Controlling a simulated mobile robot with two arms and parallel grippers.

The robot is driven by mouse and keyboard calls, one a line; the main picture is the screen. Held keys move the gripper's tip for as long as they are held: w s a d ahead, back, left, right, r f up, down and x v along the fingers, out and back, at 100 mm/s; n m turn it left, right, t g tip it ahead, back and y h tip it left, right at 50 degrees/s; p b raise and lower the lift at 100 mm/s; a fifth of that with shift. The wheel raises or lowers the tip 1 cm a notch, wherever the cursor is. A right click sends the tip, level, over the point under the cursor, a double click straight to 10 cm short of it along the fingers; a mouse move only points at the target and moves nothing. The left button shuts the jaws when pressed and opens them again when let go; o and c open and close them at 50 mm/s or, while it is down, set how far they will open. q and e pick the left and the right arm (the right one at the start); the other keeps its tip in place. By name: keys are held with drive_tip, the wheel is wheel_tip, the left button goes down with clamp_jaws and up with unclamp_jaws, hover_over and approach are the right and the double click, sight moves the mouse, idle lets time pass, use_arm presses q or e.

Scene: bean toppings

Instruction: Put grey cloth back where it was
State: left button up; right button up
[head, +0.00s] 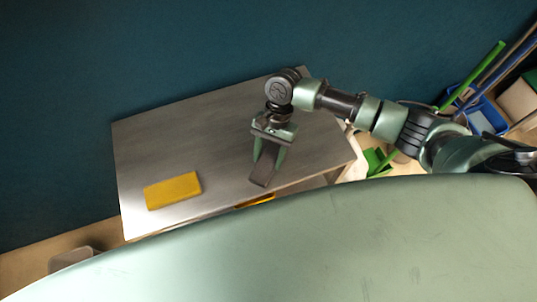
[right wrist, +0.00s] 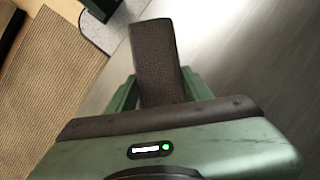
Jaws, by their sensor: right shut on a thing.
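The grey cloth (head: 264,167) is a dark grey, flat, block-like piece. My right gripper (head: 268,153) is shut on it above the right part of the metal table (head: 215,145). In the right wrist view the cloth (right wrist: 158,65) sticks out between the green fingers of the right gripper (right wrist: 160,92). I cannot tell whether the cloth touches the table top. My left gripper is not in view.
A yellow sponge-like block (head: 173,190) lies on the table's left front part. The middle of the table is clear. Blue bins (head: 484,113) and green items stand on the floor at right. A pale bin (head: 73,257) stands at lower left.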

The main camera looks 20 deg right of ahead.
drive_tip(key=shift+f, duration=0.1)
drive_tip(key=o, duration=1.3)
drive_tip(key=b+v, duration=0.1)
drive_tip(key=v, duration=1.1)
drive_tip(key=shift+s+a, duration=0.1)
drive_tip(key=shift+s, duration=0.05)
